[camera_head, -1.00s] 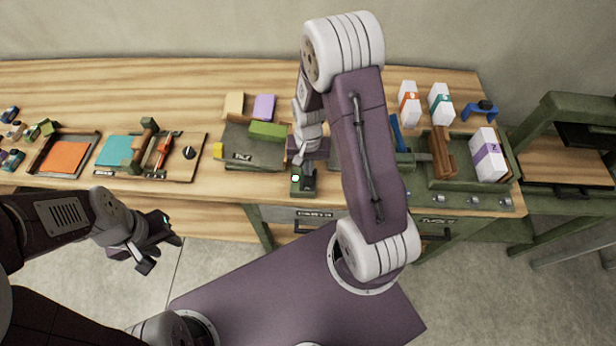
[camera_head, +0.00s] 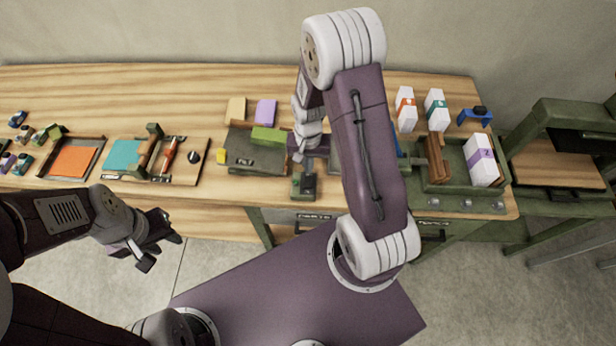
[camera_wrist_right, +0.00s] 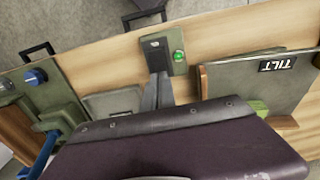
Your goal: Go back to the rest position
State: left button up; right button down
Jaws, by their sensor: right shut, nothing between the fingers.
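My right gripper (camera_head: 299,157) is shut and empty above the middle of the bench, just behind a small green switch box (camera_head: 303,183) at the front edge. In the right wrist view its closed fingers (camera_wrist_right: 157,80) overlap the switch box (camera_wrist_right: 163,47), which carries a green round button (camera_wrist_right: 178,56). I cannot tell whether the fingertips touch the box. My left gripper (camera_head: 160,243) hangs in front of the bench at the left, over the floor, with its fingers apart and nothing between them.
The wooden bench (camera_head: 100,85) holds an orange pad tray (camera_head: 72,161), a teal pad (camera_head: 124,154), a dark tray (camera_head: 250,155) with coloured blocks around it, and white boxes (camera_head: 481,160) at the right. A green stand (camera_head: 560,120) is at far right. The floor at front left is clear.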

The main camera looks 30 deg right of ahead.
notch_tip(320, 180, up, 2)
jog(key=shift+r+p, duration=0.1)
jog(key=shift+p, duration=0.55)
jog(key=shift+f, duration=0.2)
jog(key=s+a+n+t+b, duration=0.1)
jog(key=s+a+n+b, duration=0.4)
jog(key=s+b, duration=0.3)
jog(key=shift+r+n+b, duration=0.35)
jog(key=shift+n+b, duration=0.25)
jog(key=shift+b, duration=0.15)
